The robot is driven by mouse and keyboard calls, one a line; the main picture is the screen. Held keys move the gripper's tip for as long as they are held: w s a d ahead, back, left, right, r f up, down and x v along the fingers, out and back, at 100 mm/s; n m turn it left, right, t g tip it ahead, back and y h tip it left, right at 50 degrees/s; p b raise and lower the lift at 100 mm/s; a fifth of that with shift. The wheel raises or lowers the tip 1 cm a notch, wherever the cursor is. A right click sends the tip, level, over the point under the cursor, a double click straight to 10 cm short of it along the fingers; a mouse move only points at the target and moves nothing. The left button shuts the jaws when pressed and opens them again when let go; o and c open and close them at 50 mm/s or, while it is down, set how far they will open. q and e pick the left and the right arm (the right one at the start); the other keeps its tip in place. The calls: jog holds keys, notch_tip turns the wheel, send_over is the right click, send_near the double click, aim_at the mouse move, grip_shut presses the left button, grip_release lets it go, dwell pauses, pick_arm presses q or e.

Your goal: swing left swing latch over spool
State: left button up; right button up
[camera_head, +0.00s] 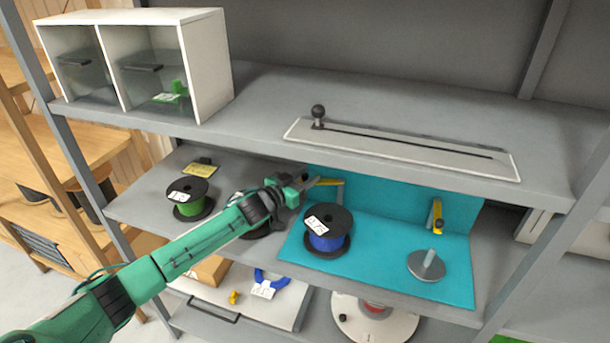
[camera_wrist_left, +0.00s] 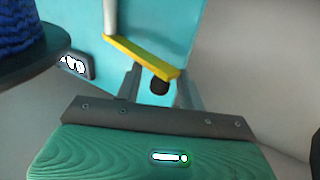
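The left swing latch (camera_head: 331,182) is a yellow bar on the teal back panel, just above and behind the spool (camera_head: 330,242), which has blue winding and black flanges. In the left wrist view the yellow bar (camera_wrist_left: 140,56) slants down to a black knob (camera_wrist_left: 159,87) at its end; the spool (camera_wrist_left: 22,30) fills the upper left. My left gripper (camera_head: 313,183) reaches in from the left to the latch's near end. In the left wrist view its fingers (camera_wrist_left: 161,88) stand apart on either side of the knob; contact cannot be told. My right gripper is out of view.
A second yellow latch (camera_head: 437,216) points downward above an empty spindle (camera_head: 429,265) at right. A green spool (camera_head: 188,203) stands at left on the same shelf. The upper shelf (camera_head: 400,103) overhangs my gripper and carries a slotted plate (camera_head: 400,155) with a knob.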

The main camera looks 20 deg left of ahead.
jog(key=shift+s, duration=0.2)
pick_arm(q)
grip_shut()
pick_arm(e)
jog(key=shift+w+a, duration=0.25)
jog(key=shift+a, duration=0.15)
